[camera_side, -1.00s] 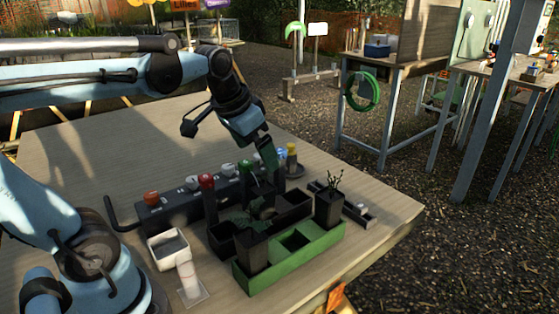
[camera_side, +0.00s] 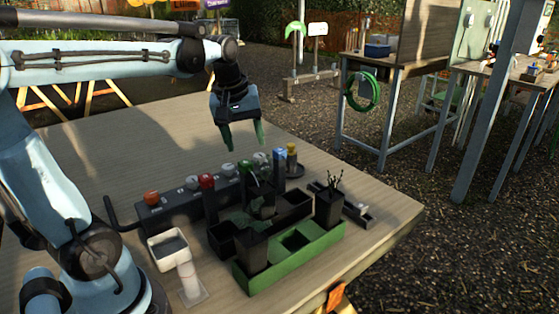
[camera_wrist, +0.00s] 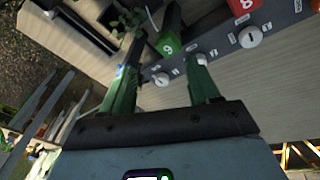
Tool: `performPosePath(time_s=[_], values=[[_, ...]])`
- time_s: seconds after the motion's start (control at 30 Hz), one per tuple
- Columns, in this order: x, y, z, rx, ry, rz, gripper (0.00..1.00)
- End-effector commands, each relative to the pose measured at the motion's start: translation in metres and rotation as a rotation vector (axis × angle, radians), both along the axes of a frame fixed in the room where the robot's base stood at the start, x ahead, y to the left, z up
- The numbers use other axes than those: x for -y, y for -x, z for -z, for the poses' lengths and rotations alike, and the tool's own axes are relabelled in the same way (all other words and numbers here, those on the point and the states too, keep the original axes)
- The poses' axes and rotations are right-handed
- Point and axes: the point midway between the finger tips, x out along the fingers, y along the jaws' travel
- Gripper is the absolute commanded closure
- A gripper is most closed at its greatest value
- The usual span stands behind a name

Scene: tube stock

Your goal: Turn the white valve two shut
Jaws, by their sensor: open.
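A dark valve block (camera_side: 170,215) lies on the table, with a row of white round knobs along its top. The middle white knob (camera_side: 227,170), apparently valve two, also shows in the wrist view (camera_wrist: 202,58), just beside my right fingertip. I cannot read its label or setting clearly. Another white knob (camera_wrist: 250,37) is to its right, and a third (camera_wrist: 161,79) is to its left, between my fingers. My gripper (camera_side: 247,146) is open and empty, fingers pointing down above the block, apart from the knobs. It also shows in the wrist view (camera_wrist: 163,50).
Posts with red (camera_side: 206,180), green (camera_side: 243,167) and blue (camera_side: 279,153) tops stand just in front of the block. A green tray (camera_side: 290,262) with dark pots is nearer. An orange-red knob (camera_side: 152,196) sits at the block's left end. The table behind is clear.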

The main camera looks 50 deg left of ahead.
Motion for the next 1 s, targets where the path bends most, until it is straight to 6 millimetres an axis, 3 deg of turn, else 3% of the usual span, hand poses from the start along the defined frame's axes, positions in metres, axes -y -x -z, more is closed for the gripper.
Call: performPosePath(time_s=[0.03, 0.2, 0.4, 0.67, 1.0], values=[[-0.019, -0.004, -0.004, -0.029, 0.028, -0.111, 0.39], [-0.067, -0.007, -0.008, -0.122, 0.112, -0.450, 0.39], [-0.098, -0.004, -0.009, -0.185, 0.158, -0.673, 0.39], [-0.103, -0.004, 0.004, -0.195, 0.166, -0.712, 0.39], [-0.102, -0.004, 0.057, -0.193, 0.165, -0.709, 0.39]])
